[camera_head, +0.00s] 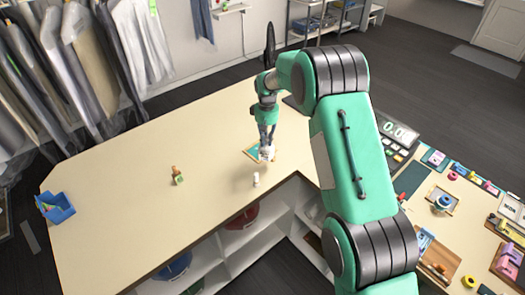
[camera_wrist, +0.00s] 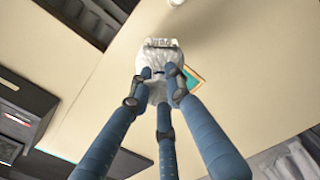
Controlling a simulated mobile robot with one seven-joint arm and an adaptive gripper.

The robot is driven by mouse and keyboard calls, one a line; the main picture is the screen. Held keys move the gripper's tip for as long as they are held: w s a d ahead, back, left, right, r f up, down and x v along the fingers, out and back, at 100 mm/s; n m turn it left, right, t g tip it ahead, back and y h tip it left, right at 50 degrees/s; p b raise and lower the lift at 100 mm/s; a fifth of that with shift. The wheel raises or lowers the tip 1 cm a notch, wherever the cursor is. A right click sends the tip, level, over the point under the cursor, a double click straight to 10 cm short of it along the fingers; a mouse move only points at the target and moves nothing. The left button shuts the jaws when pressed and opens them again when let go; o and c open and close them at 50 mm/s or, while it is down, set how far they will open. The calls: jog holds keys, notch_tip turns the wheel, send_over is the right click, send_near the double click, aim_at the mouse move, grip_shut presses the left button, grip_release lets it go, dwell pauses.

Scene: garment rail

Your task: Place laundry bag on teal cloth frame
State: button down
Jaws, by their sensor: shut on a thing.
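The laundry bag (camera_wrist: 160,60) is a small white bundle in the wrist view, held between the blue fingers of my gripper (camera_wrist: 158,85). In the head view the white bag (camera_head: 267,153) shows just below my gripper (camera_head: 267,138), over or at the teal cloth frame. The teal cloth frame (camera_head: 252,152) has a tan border and lies flat on the table, partly hidden by the bag and fingers. In the wrist view a corner of the frame (camera_wrist: 193,80) shows to the right of the bag. I cannot tell whether the bag touches the frame.
A small white item (camera_head: 256,180) stands in front of the frame near the table's inner edge. A brown-and-green bottle (camera_head: 177,176) and a blue bin (camera_head: 56,208) stand farther left. Hanging garments (camera_head: 85,50) line the back left. Most of the table's left half is clear.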

jog(key=s+d+f+n, duration=0.1)
jog(key=s+d+n, duration=0.4)
jog(key=s+n, duration=0.3)
jog(key=shift+s+d+f+n+b, duration=0.15)
jog(key=shift+d+f+n+b, duration=0.2)
jog(key=shift+n, duration=0.65)
jog(key=w+a+f+p, duration=0.1)
jog(key=w+a, duration=0.3)
jog(key=w, duration=1.1)
jog(key=shift+w+f+p, duration=0.2)
jog(key=shift+w+p, duration=0.05)
jog(key=shift+p, duration=0.6)
jog(key=shift+f, duration=0.1)
jog(key=shift+f+p, duration=0.5)
jog(key=shift+f, duration=1.15)
jog(key=shift+f, duration=0.15)
